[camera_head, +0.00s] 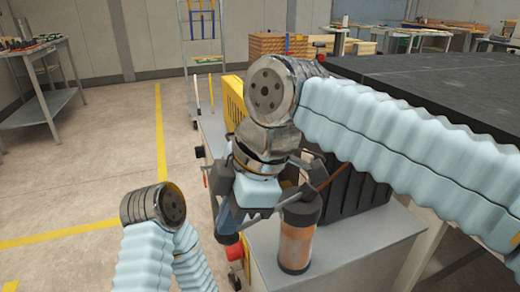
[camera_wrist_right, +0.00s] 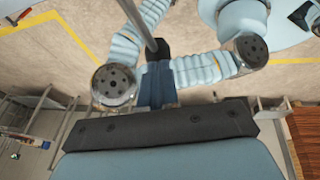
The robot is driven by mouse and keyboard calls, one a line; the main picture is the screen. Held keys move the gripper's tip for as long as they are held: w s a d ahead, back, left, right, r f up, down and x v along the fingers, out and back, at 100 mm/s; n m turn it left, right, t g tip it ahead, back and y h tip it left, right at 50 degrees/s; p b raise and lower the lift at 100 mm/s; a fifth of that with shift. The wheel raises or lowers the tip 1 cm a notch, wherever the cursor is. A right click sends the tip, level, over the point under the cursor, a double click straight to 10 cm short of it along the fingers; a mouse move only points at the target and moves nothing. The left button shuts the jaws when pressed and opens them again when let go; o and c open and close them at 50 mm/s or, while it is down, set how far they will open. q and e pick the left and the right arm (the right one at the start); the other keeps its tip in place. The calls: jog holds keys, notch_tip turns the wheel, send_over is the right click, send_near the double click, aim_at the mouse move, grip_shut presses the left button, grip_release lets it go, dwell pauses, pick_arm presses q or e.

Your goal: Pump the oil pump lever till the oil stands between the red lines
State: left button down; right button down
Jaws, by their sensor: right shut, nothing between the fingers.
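The oil reservoir (camera_head: 297,240) is a clear cylinder with a black cap and brownish-orange contents. It stands upright on the machine's grey ledge. I cannot make out the red lines or the oil level against them. Dark metal linkage parts (camera_head: 317,180) show beside the cap; the lever is partly hidden by my right arm and cannot be told apart surely. My right gripper (camera_head: 229,226) points down, left of the reservoir, shut and empty. Its closed blue-grey fingers show in the right wrist view (camera_wrist_right: 157,84), with a grey rod (camera_wrist_right: 136,20) beyond their tips. My left gripper is out of view.
A red button (camera_head: 235,251) sits on the machine's side below my right gripper. A black ribbed housing (camera_head: 365,190) stands behind the reservoir, and the grey ledge (camera_head: 350,250) is bare to its right. A large dark table (camera_head: 450,85) lies at right. Open floor is at left.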

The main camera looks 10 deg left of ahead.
jog(key=shift+s+f, duration=0.1)
jog(key=shift+f, duration=0.45)
jog(key=p+v, duration=0.3)
jog(key=v, duration=1.1)
jog(key=shift+r, duration=0.4)
